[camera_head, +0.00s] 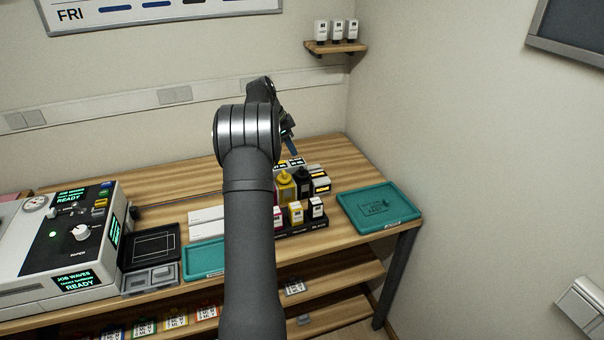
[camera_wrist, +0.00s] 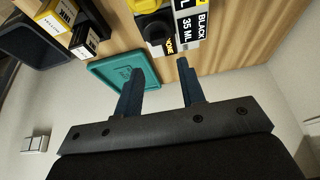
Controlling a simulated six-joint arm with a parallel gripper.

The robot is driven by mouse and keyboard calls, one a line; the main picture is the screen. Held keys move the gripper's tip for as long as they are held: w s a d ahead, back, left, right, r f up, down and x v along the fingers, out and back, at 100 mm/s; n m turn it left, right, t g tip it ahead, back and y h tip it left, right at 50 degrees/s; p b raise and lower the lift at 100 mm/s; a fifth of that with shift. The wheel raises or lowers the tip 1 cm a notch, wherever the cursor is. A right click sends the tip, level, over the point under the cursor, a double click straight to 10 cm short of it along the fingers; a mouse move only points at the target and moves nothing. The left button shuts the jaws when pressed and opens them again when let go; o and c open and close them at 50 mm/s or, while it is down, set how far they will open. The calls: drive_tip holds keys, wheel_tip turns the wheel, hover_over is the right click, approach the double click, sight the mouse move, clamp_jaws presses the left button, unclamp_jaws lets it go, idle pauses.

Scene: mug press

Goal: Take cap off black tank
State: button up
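My gripper (camera_head: 292,147) is behind and above the bottles, partly hidden by my arm. In the wrist view my gripper (camera_wrist: 157,74) has its two blue fingers apart with nothing between them. A black-labelled box (camera_wrist: 190,25) reading "BLACK 35 ML" is beyond the right finger.
A yellow bottle (camera_head: 285,187) and a black bottle (camera_head: 304,182) stand behind the tanks. A yellow tank (camera_head: 296,213) is left of the black one. A teal tray (camera_head: 378,208) lies to the right. A machine (camera_head: 60,245) fills the left side.

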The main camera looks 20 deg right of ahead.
sight(302, 168)
drive_tip(key=x, duration=0.9)
drive_tip(key=shift+s+f, duration=0.1)
drive_tip(key=shift+f, duration=0.1)
drive_tip(key=c, duration=0.7)
